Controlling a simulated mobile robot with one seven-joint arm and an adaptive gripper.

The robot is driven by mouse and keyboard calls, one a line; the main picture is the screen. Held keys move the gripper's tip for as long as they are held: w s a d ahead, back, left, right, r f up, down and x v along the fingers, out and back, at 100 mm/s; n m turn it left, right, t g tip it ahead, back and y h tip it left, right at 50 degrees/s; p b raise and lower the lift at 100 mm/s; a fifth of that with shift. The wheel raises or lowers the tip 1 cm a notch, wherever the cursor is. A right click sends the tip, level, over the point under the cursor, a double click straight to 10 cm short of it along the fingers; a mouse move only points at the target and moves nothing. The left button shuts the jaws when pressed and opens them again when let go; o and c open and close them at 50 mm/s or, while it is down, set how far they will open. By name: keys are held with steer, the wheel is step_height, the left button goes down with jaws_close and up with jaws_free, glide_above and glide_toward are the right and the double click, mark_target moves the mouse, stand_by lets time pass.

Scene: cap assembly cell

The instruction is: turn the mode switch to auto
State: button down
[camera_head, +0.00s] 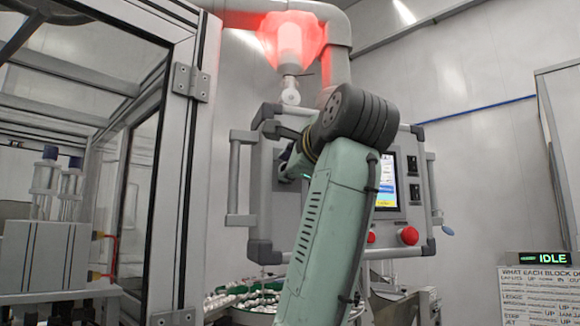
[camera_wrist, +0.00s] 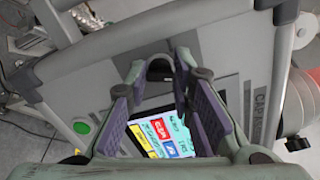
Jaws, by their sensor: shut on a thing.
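The control panel (camera_head: 268,195) is a grey box with handles, and my arm covers much of its front in the head view. In the wrist view, my gripper (camera_wrist: 160,76) has its purple-padded fingers at the panel face. The fingers stand apart around a small dark thing, which looks like the mode switch (camera_wrist: 160,66); it is mostly hidden by the fingers. Its setting cannot be read. The lit touchscreen (camera_wrist: 160,133) shows between and below the fingers, and partly behind my arm in the head view (camera_head: 386,190).
A red button (camera_head: 408,235) sits low on the panel, and a green button (camera_wrist: 81,128) shows in the wrist view. A framed glass enclosure (camera_head: 185,150) stands at the left. A red lamp (camera_head: 290,38) glows above. A sign (camera_head: 541,258) reads IDLE at the right.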

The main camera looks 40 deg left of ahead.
steer(key=m, duration=0.4)
steer(key=shift+m, duration=0.7)
steer(key=c, duration=1.4)
jaws_free()
steer(key=shift+d, duration=0.15)
steer(key=v, duration=1.2)
steer(key=shift+w, duration=0.1)
